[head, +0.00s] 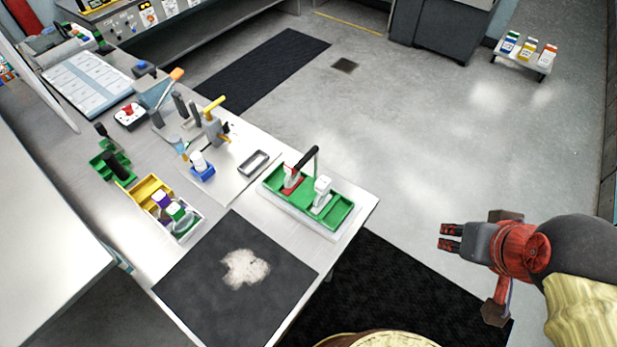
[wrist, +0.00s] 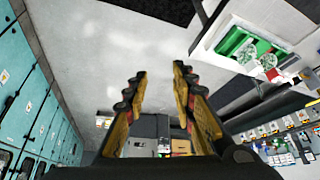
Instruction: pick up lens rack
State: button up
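No item is clearly marked as the lens rack. The likeliest candidate is a green tray (head: 341,213) in a pale base near the table's right corner. It holds a red-and-white item (head: 291,178), a white-topped item (head: 321,193) and a black handle (head: 307,158). The tray also shows at the upper right of the wrist view (wrist: 234,41). My gripper (head: 450,238) is open and empty, over the floor to the right of the table, well apart from the tray. In the wrist view its fingers (wrist: 160,75) stand apart with nothing between them.
A yellow-and-white box (head: 151,188) with bottles, green holders (head: 104,158), a small grey open tray (head: 253,163) and a tool stand (head: 212,128) share the table. A dark mat (head: 200,290) lies in front. A low bench (head: 521,62) with bottles stands far right. The floor between is clear.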

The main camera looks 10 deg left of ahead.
aim_at(337, 211)
jog(key=k+j+z, duration=0.25)
jog(key=j+z, duration=0.25)
jog(key=k+j+z, duration=0.25)
jog(key=z, duration=0.2)
jog(key=k, duration=0.05)
